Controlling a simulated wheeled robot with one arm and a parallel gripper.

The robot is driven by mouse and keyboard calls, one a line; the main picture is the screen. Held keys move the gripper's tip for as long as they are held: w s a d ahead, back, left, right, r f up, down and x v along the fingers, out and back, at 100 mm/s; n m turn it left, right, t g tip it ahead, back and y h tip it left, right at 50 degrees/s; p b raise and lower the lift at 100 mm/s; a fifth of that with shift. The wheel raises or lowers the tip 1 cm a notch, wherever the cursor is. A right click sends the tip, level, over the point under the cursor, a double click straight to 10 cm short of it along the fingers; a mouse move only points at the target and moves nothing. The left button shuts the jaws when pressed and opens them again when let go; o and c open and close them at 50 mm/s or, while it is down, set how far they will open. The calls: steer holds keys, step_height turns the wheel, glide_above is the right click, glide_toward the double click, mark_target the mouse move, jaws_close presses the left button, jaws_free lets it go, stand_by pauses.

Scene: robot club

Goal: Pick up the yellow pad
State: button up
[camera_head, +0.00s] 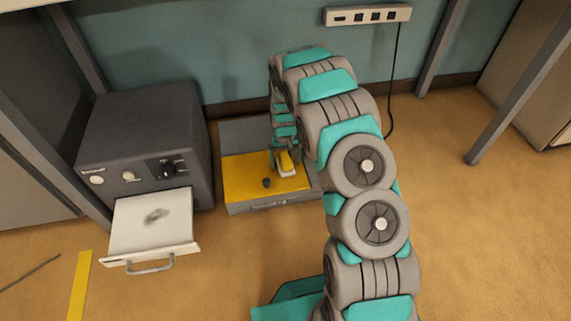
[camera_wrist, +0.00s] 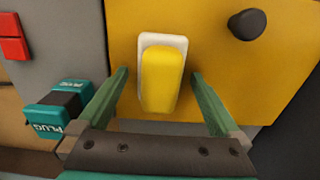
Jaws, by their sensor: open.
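The yellow pad (camera_wrist: 162,80) is a rounded yellow block with a pale base. In the wrist view it stands over the yellow surface of an open box, between my two fingers. In the head view the pad (camera_head: 287,163) shows at the end of my arm, over the right part of the box (camera_head: 255,207). My gripper (camera_wrist: 160,80) is open, with one green finger on each side of the pad and a visible gap to each. The wrist view does not show whether the fingers are low enough to reach around it.
A dark knob (camera_wrist: 247,24) stands on the yellow surface right of the pad. A teal and black plug block (camera_wrist: 58,112) lies left of my fingers. A grey machine (camera_head: 148,140) with an open drawer (camera_head: 125,248) is left of the box. Floor at the right is clear.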

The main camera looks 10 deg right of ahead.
mark_target(285, 158)
steer(key=c, duration=1.4)
steer(key=shift+r, duration=0.15)
steer(key=shift+r, duration=0.55)
steer(key=shift+s+a+r+p, duration=0.1)
steer(key=shift+s+r+p, duration=0.1)
steer(key=shift+r, duration=0.4)
steer(key=shift+s+r+p, duration=0.1)
steer(key=shift+r+p, duration=0.1)
steer(key=shift+r, duration=0.4)
steer(key=s+a, duration=0.1)
steer(key=s, duration=0.3)
steer(key=s+a+r+p, duration=0.1)
steer(key=s+a, duration=0.1)
steer(key=s, duration=0.3)
steer(key=s+a, duration=0.2)
steer(key=s, duration=0.3)
steer(key=shift+s+a+r, duration=0.15)
steer(key=shift+s+a, duration=0.05)
